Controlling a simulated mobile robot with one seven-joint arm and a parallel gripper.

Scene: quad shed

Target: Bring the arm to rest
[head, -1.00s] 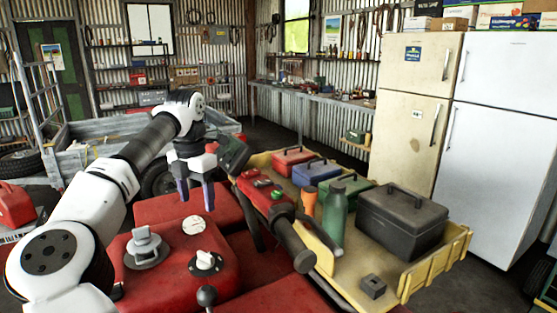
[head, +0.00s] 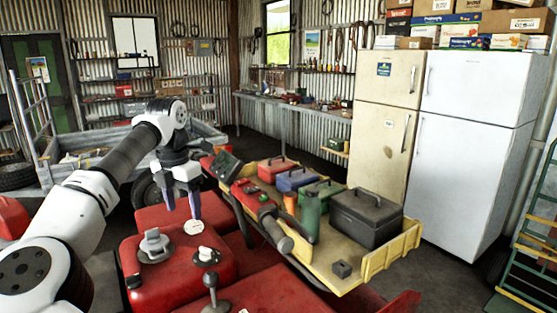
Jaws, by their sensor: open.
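My gripper (head: 181,203) hangs at the end of my white and dark arm, fingers pointing down, in the left half of the head view. The two bluish fingers stand apart with nothing between them. The gripper is above the red bodywork (head: 150,217) of the quad, behind a grey knob (head: 155,246) and a round white cap (head: 194,226). The fingertips look clear of the red surface, though the exact gap is hard to tell. The black handlebar grip (head: 277,236) lies to the right of the gripper.
A yellow tray (head: 378,268) right of the quad holds a black toolbox (head: 366,217), a green bottle (head: 311,217), an orange cone-shaped thing (head: 290,203) and several coloured boxes. Two fridges (head: 468,140) stand behind it. A grey trailer (head: 85,150) is behind my arm. Floor shows at the right.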

